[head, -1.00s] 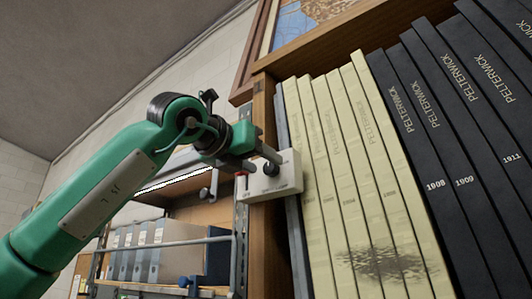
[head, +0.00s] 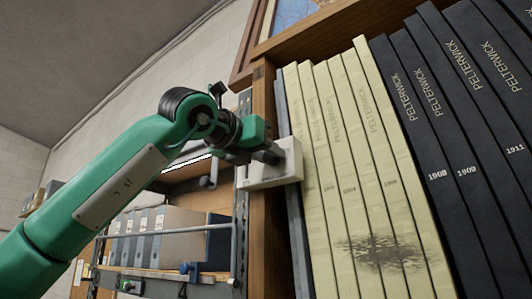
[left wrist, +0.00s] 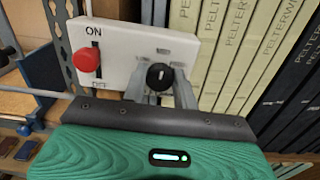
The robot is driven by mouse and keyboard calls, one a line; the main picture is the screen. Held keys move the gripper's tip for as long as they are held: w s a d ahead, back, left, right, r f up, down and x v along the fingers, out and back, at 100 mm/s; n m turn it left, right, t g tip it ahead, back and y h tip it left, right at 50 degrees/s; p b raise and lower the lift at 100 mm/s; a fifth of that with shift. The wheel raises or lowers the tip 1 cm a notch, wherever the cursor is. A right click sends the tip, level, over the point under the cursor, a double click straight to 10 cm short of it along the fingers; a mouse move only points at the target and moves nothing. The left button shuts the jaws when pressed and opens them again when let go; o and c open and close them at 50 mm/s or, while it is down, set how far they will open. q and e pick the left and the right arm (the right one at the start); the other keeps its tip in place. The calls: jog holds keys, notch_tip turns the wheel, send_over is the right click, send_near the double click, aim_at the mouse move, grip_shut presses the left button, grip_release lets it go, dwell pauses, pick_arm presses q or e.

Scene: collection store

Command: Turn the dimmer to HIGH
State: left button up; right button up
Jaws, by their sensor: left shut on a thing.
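The dimmer is a black round knob (left wrist: 159,75) on a white control box (left wrist: 118,42) in the left wrist view. A pale mark shows on the knob; the small labels around it are too blurred to read. Left of it on the same box is a red knob (left wrist: 87,60) between the words ON and OFF. My left gripper (left wrist: 160,84) is shut on the black knob, one finger on each side. In the head view my left gripper (head: 270,153) reaches the white box (head: 277,176) and hides the knobs. My right gripper is in neither view.
The box is at the edge of a wooden bookcase upright (head: 263,110). Cream volumes (head: 345,165) and black volumes (head: 450,130) stand close to its right. Behind is a metal shelf rack with grey binders (head: 150,235).

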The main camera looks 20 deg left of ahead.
pick_arm(q)
jog(key=shift+m, duration=0.3)
jog(key=shift+d+m, duration=0.1)
jog(key=shift+m, duration=5.4)
jog(key=shift+f, duration=0.1)
jog(key=o, duration=1)
jog(key=shift+c, duration=0.2)
jog(key=shift+s, duration=0.15)
